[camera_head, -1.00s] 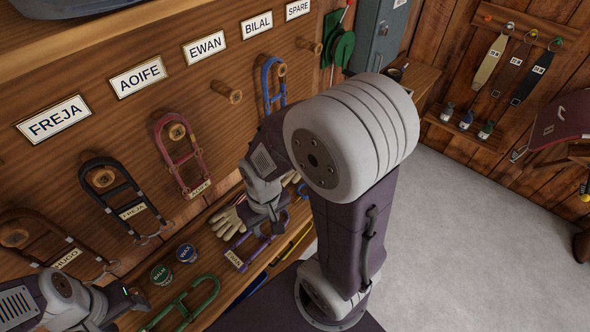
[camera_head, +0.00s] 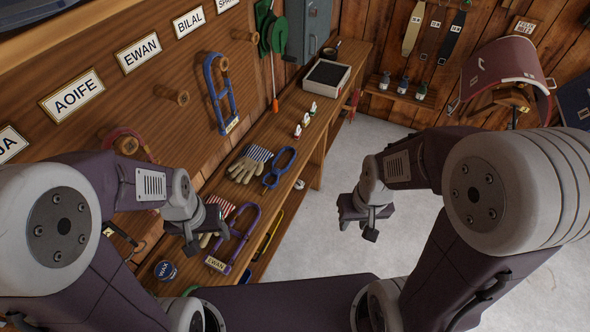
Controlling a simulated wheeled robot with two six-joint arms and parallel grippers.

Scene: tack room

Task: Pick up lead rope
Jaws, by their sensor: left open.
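I cannot pick out a lead rope for certain. A green item with a long thin red-tipped part (camera_head: 272,35) hangs on the wall at the top. A blue halter (camera_head: 221,92) hangs on a peg, and a purple halter tagged EWAN (camera_head: 238,240) lies on the bench. A blue looped item (camera_head: 280,167) lies farther along the bench. My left gripper (camera_head: 207,238) is open over the bench, beside the purple halter, and partly hides a striped-cuff glove (camera_head: 222,207). My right gripper (camera_head: 358,228) looks open and empty, over the floor right of the bench.
The bench (camera_head: 326,112) runs along the wall with another glove (camera_head: 248,166), several small bottles (camera_head: 304,121), a tray (camera_head: 327,76) and a WAX tin (camera_head: 165,270). The grey floor (camera_head: 312,238) is clear.

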